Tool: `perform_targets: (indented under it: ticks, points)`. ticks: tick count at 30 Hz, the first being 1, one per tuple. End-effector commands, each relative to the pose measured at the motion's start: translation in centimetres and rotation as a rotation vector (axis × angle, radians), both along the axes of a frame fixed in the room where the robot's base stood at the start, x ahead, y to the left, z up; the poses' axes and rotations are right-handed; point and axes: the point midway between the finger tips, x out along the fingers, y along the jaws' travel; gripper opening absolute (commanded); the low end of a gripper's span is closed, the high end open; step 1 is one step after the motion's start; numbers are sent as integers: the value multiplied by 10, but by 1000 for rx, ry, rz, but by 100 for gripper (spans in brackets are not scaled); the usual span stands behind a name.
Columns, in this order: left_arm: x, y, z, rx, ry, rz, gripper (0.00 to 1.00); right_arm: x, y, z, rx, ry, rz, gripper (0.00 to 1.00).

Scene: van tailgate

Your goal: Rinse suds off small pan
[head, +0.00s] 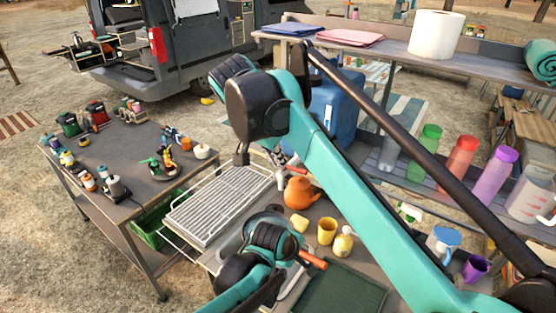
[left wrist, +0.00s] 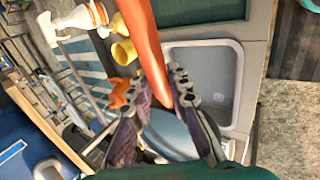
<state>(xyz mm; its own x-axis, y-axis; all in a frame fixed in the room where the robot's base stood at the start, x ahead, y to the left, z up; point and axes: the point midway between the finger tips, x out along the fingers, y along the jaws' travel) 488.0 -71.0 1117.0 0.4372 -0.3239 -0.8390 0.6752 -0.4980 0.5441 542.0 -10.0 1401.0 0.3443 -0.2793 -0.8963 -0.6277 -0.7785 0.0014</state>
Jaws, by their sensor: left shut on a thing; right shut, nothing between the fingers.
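My left gripper (head: 285,243) is shut on the orange handle (head: 313,259) of the small pan. The handle (left wrist: 146,45) runs between the fingers of my left gripper (left wrist: 170,90) in the left wrist view. The grey-blue pan (left wrist: 172,132) lies beyond the fingers, partly hidden by them; I cannot make out suds on it. In the head view the gripper covers much of the pan. The grey sink (left wrist: 205,75) shows empty beside the handle. My right gripper (head: 241,157) is shut and empty, above the back of the rack, near the blue water jug (head: 340,105).
A wire drying rack (head: 215,205) stands left of the sink. A green mat (head: 340,292) lies nearer. A side table (head: 125,160) holds small items.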

Motion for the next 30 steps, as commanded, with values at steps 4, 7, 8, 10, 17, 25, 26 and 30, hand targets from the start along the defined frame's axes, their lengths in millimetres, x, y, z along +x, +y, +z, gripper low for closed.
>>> perform_targets:
  ticks: [4, 7, 8, 10, 17, 25, 26, 30]
  points:
    - [0, 0, 1, 0, -2, 0, 0, 0, 0, 0, 0, 0, 0, 0]
    - [1, 0, 1, 0, -2, 0, 0, 0, 0, 0, 0, 0, 0, 0]
    - [1, 0, 1, 0, -2, 0, 0, 0, 0, 0, 0, 0, 0, 0]
    - [1, 0, 1, 0, -2, 0, 0, 0, 0, 0, 0, 0, 0, 0]
    - [-2, 1, 4, 0, -2, 0, 0, 0, 0, 3, 0, 0, 0, 0]
    - [-19, 8, 20, 0, -2, 0, 0, 0, 0, 20, 0, 0, 0, 0]
    - [-21, 9, 22, 0, -2, 0, 0, 0, 0, 22, 0, 0, 0, 0]
    - [-31, 13, 30, 0, -2, 0, 0, 0, 0, 31, 0, 0, 0, 0]
